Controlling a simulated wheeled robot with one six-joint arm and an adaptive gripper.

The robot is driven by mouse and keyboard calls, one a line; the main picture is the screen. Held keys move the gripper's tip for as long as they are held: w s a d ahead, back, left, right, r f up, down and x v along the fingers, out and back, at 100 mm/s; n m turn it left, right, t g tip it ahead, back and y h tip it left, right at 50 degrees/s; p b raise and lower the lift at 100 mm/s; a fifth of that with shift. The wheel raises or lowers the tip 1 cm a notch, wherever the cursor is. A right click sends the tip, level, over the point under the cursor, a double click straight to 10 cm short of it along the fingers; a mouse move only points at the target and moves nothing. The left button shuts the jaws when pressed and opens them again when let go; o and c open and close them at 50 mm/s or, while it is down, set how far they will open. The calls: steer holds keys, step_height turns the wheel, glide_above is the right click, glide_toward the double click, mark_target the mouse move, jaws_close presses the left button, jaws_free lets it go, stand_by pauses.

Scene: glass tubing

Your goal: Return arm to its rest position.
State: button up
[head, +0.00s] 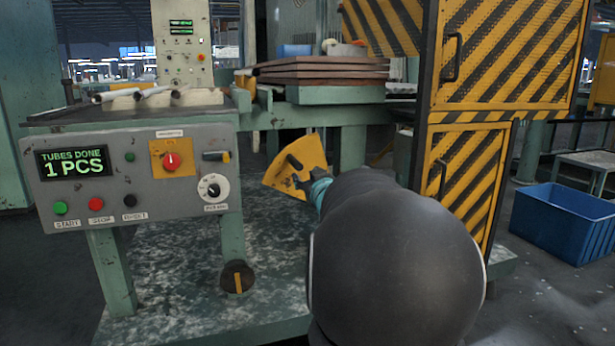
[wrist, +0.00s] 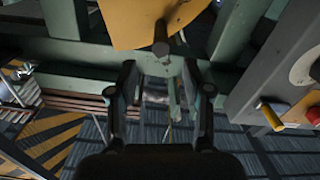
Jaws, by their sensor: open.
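My arm (head: 395,260) reaches forward from the lower right in the head view, its large dark link hiding much of what lies behind it. In the wrist view my gripper (wrist: 160,97) is open, its two dark fingers apart with nothing between them. A yellow plate (wrist: 130,22) with a dark knob (wrist: 160,42) shows beyond the fingertips at the top of that view. The yellow plate (head: 308,153) also shows in the head view, tilted, just past the wrist. I cannot tell how far the fingers are from the knob.
A grey control panel (head: 130,210) reading "TUBES DONE 1 PCS" is on the left, with several buttons and knobs. Glass tubes (head: 150,92) lie above it. A yellow-black striped cabinet (head: 465,180) stands close right of my arm. A blue crate (head: 565,220) sits on the floor at right.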

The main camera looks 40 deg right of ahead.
stand_by(0.4)
steer(key=s+d+f+m+g+h, duration=0.25)
steer(key=s+f+g, duration=0.35)
steer(key=f, duration=0.4)
steer(key=s+a+f+g+y+p, duration=0.1)
steer(key=s+a+f+g+y, duration=0.1)
steer(key=s+a+f+g, duration=0.15)
steer(key=s+a+g+y+p, duration=0.1)
steer(key=s+a+y+p, duration=0.1)
steer(key=s+a, duration=0.45)
steer(key=s+a+g+y+p, duration=0.1)
steer(key=s+a, duration=0.2)
steer(key=a, duration=0.6)
steer(key=s+a+g+y+p, duration=0.1)
steer(key=s+a+y+p, duration=0.1)
steer(key=s+a, duration=0.35)
steer(key=s+a+r+n+y+p, duration=0.1)
steer(key=s+a+r+n, duration=0.1)
steer(key=a, duration=0.5)
steer(key=s+a+r+n+t+y+p, duration=0.1)
steer(key=s+a+r+n+p, duration=0.1)
steer(key=a, duration=0.4)
steer(key=shift+a+r+p, duration=0.3)
steer(key=shift+a+r, duration=0.05)
steer(key=shift+r, duration=0.55)
